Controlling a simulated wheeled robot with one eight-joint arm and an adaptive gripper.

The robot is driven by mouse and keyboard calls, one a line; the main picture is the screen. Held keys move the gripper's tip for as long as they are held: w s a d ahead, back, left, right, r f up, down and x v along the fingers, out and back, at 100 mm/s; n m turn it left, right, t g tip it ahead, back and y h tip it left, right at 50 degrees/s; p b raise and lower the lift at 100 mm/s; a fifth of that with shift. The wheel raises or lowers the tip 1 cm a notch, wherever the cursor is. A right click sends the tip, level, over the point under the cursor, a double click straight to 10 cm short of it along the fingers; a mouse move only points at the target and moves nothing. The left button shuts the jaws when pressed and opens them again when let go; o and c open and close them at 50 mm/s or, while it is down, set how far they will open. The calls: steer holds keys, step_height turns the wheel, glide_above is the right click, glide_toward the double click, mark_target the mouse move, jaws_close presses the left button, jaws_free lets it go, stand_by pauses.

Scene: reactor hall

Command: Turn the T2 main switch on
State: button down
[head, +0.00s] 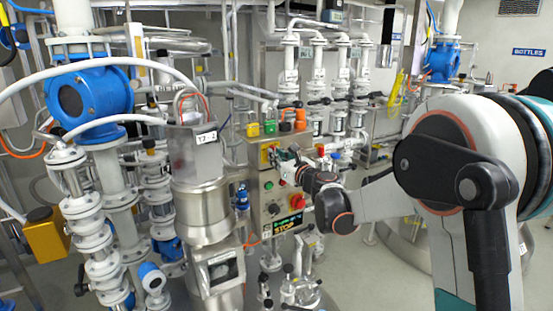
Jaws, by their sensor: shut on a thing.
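A grey control panel (258,212) stands in the middle of the head view. A main switch with a yellow plate (265,152) sits near its top. My gripper (276,157) is at the front of this switch, reaching in from the right. Its jaws are shut on the switch's knob, which they mostly hide. The knob's exact angle is too small to read.
Yellow, green and orange pieces (269,127) sit on top of the panel. Blue-bodied valves and white pipes (92,97) fill the left side. Pipework (320,75) rises behind the panel.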

steer(key=shift+m, duration=0.5)
steer(key=c, duration=1.7)
jaws_free()
steer(key=shift+o, duration=0.2)
steer(key=v, duration=1.2)
